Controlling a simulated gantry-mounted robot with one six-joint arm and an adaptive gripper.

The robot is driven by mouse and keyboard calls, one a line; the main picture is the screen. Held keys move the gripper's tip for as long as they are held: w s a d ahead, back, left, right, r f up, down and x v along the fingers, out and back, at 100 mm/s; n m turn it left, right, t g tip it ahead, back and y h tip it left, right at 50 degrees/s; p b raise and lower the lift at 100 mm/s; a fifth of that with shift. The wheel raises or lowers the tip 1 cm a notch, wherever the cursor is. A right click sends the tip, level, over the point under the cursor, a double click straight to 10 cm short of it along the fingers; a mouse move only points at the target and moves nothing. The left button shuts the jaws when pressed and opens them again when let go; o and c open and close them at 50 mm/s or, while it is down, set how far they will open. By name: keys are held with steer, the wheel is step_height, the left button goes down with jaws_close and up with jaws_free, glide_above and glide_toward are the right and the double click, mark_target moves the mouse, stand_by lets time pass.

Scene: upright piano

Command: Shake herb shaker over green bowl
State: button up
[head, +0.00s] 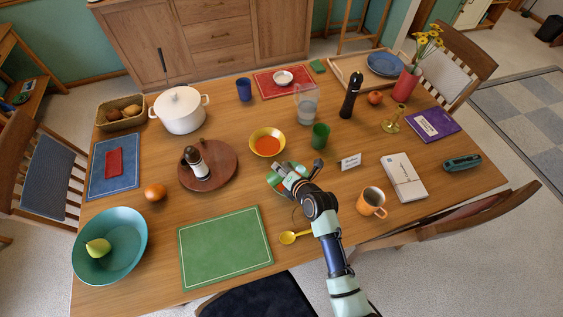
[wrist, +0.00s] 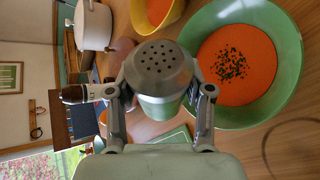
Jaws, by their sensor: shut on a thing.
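My gripper (wrist: 162,92) is shut on the herb shaker (wrist: 158,68), which has a grey perforated lid and a pale green body. In the wrist view the lid faces the camera, and the shaker is beside the green bowl (wrist: 262,117) in the picture. The bowl holds orange soup with a patch of dark herb flecks near its middle. In the head view my gripper (head: 283,174) is over the green bowl (head: 271,181) and hides much of it. The shaker is hard to make out there.
A yellow bowl (head: 267,142) of orange soup stands just behind. A green cup (head: 320,135) and a glass pitcher (head: 306,104) stand behind to the right. A round brown tray (head: 225,178) with a bottle is at left. An orange mug (head: 371,203) stands right of my arm.

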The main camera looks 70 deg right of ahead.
steer(key=shift+w+a+r+n+g+h+p, duration=0.2)
steer(key=shift+r+n+g+h+p, duration=0.2)
steer(key=shift+r+n+g+p, duration=0.15)
steer(key=r+n+g+h+p, duration=0.1)
steer(key=w+a+r+n+h+p, duration=0.1)
steer(key=r+n, duration=0.1)
steer(key=w+a+r+n+g+h, duration=0.1)
steer(key=shift+w+a+r+g+h+p, duration=0.15)
steer(key=shift+r+g+h+p, duration=0.15)
steer(key=shift+g+p, duration=0.1)
steer(key=shift+w+a+r+n+g+h, duration=0.15)
steer(key=shift+r+n+g+h, duration=0.1)
steer(key=shift+r+n+h, duration=0.35)
steer(key=shift+f, duration=0.15)
